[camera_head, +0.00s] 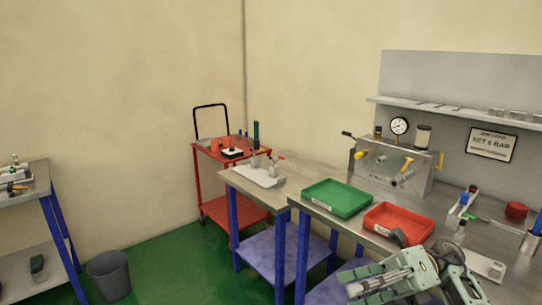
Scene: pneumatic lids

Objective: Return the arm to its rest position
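One of my arms shows at the bottom right in the head view, low over the front of the right workbench (345,228). It seems to come in from the lower right, so I take it as my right arm. Its gripper (378,284) has grey-green and metal links and lies near the picture's bottom edge. The fingertips are not clear, so I cannot tell whether it is open or shut. No held object can be made out. My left gripper is not in view.
A green tray (337,209) and a red tray (372,222) lie on the bench close to my arm. Behind them stands a metal panel (393,178) with yellow handles and a gauge (399,126). A red cart (205,180) and a bin (110,281) stand left over green floor.

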